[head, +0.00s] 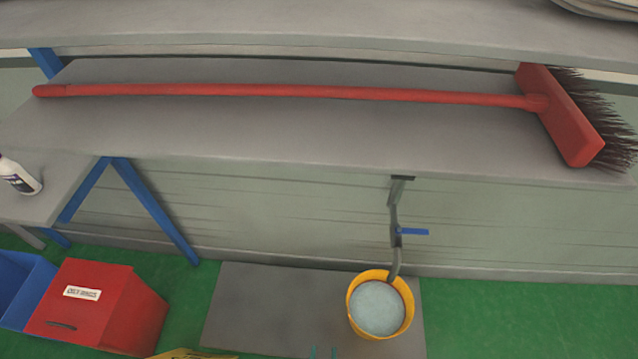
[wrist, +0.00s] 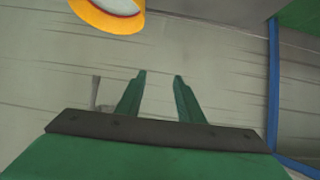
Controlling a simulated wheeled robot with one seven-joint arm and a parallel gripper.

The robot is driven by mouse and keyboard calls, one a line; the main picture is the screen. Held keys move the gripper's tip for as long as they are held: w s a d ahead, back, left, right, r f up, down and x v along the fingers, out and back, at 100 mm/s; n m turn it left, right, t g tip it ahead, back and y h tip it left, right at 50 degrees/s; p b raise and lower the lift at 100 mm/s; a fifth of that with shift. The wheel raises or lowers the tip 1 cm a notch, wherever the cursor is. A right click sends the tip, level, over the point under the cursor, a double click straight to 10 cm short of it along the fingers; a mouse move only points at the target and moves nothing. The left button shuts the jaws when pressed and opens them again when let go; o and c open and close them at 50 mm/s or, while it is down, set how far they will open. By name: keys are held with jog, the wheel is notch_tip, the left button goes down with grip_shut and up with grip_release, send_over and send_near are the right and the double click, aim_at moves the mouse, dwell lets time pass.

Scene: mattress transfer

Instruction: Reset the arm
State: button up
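My gripper (wrist: 159,76) shows in the wrist view with its two green fingers apart and nothing between them. The grey wall fills the view behind the fingers. The rest of my arm is out of the head view.
A yellow bucket (head: 353,307) of pale liquid stands on a grey mat (head: 255,305) under a tap (head: 395,225). A red broom (head: 290,92) lies on the shelf above. A red bin (head: 110,310), a blue bin (head: 20,285) and a white bottle (head: 18,178) are at left.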

jog(key=s+r+t, duration=0.2)
jog(key=s+r, duration=0.1)
jog(key=r, duration=0.7)
jog(key=s+a+r+t+y, duration=0.1)
jog(key=s+r+t, duration=0.1)
jog(key=r, duration=0.9)
jog(key=shift+s+n, duration=0.4)
jog(key=shift+s, duration=0.2)
jog(key=shift+a+f, duration=0.1)
jog(key=shift+c, duration=0.4)
